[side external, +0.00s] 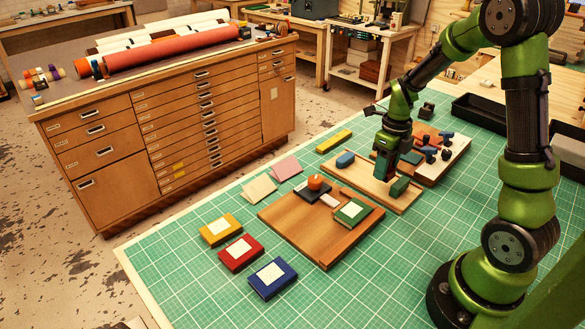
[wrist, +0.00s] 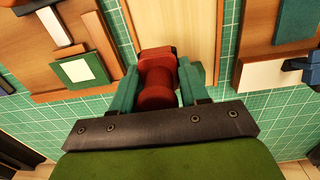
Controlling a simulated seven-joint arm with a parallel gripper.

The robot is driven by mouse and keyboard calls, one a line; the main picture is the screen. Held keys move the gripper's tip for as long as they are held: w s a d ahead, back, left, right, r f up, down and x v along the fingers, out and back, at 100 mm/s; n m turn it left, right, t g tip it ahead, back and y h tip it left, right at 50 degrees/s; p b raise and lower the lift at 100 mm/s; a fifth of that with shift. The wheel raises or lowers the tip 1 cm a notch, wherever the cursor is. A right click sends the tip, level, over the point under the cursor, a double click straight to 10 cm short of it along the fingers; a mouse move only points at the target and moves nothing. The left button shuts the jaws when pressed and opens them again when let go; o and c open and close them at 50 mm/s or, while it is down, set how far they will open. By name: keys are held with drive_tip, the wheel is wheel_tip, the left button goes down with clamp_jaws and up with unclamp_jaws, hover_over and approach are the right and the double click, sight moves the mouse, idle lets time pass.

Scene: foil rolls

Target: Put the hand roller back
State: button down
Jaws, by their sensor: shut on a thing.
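My gripper (side external: 384,172) is over the pale board (side external: 333,172), between a blue cylinder (side external: 345,160) and a green cylinder (side external: 399,187). In the wrist view its teal fingers (wrist: 158,84) are shut on a red, waisted roller (wrist: 155,95), one finger on each side. I take this red roller to be the hand roller. It is not clearly seen in the side view, where the gripper covers that spot. I cannot tell whether it touches the board. Bare pale wood (wrist: 180,22) shows beyond it in the wrist view.
A brown board (side external: 300,232) to the left bears a green book (side external: 352,211) and a dark plate with an orange thing (side external: 315,182). Yellow, red and blue books lie front left.

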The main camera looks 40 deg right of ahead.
drive_tip(key=w, duration=0.1)
drive_tip(key=w+d, duration=0.1)
drive_tip(key=w, duration=0.1)
drive_tip(key=w+d, duration=0.1)
drive_tip(key=w, duration=0.1)
drive_tip(key=shift+d+f, duration=0.25)
drive_tip(key=shift+f, duration=1.8)
drive_tip(key=shift+f, duration=0.1)
drive_tip(key=c, duration=0.6)
unclamp_jaws()
